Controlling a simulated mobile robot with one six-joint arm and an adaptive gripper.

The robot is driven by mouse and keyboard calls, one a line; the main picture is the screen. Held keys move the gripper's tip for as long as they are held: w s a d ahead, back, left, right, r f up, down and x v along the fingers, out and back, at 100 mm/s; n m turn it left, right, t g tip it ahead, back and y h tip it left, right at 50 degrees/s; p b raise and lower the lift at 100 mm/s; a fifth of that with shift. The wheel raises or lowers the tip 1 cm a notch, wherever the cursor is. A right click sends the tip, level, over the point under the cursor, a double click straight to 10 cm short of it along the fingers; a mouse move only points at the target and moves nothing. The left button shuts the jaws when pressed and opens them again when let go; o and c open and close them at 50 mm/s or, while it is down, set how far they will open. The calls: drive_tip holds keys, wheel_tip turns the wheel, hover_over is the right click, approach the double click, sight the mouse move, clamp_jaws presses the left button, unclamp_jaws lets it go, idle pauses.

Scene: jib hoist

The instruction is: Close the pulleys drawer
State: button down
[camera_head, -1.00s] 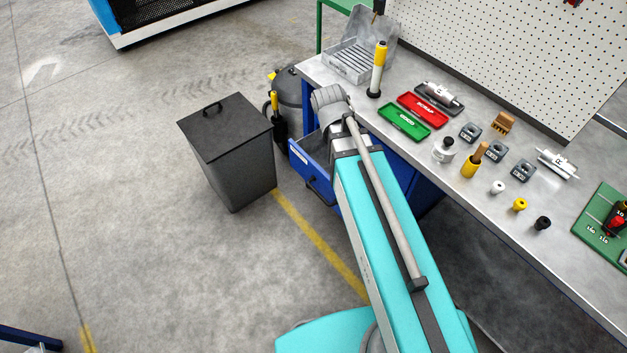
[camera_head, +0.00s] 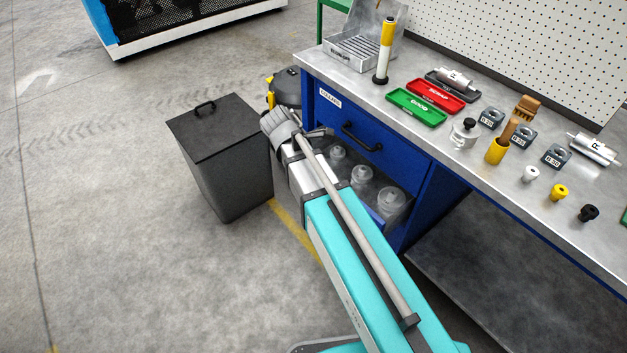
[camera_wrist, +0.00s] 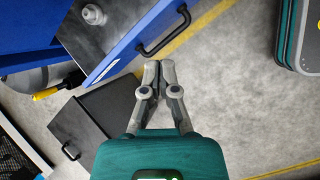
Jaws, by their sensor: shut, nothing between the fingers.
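The lower drawer (camera_head: 381,195) of the blue cabinet stands open, with several grey pulleys (camera_head: 362,174) inside. My arm hides its front in the head view. In the wrist view, the open drawer's blue front (camera_wrist: 118,58) carries a black handle (camera_wrist: 165,36), and one pulley (camera_wrist: 93,14) shows behind it. My gripper (camera_wrist: 152,66) is shut and empty, on the outer side of the drawer front, close to the handle. I cannot tell whether it touches the front. My gripper is hidden in the head view.
The upper drawer (camera_head: 345,128) is shut. A dark lidded bin (camera_head: 225,160) stands left of the cabinet; it also shows in the wrist view (camera_wrist: 95,118). The workbench (camera_head: 450,165) above holds trays and parts.

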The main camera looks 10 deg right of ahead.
drive_tip(key=w+a+f+n+t+h+b, duration=0.2)
drive_tip(key=w+a+f+n+b, duration=0.3)
drive_tip(key=f+b, duration=0.6)
drive_tip(key=a+n+b, duration=0.1)
drive_tip(key=a+n, duration=0.1)
drive_tip(key=n, duration=0.1)
drive_tip(key=shift+a+b, duration=0.3)
drive_tip(key=shift+a, duration=0.1)
drive_tip(key=shift+d, duration=0.1)
drive_tip(key=b+x, duration=0.2)
drive_tip(key=x, duration=0.1)
drive_tip(key=b+x, duration=0.2)
drive_tip(key=x, duration=0.2)
drive_tip(key=d+r+b+x, duration=0.1)
drive_tip(key=b+x, duration=0.2)
drive_tip(key=x, duration=0.1)
drive_tip(key=shift+w+d, duration=0.1)
drive_tip(key=shift+w, duration=0.4)
drive_tip(key=shift+w+d, duration=0.45)
drive_tip(key=shift+d, duration=0.35)
drive_tip(key=shift+w+a, duration=0.1)
drive_tip(key=shift+w, duration=0.05)
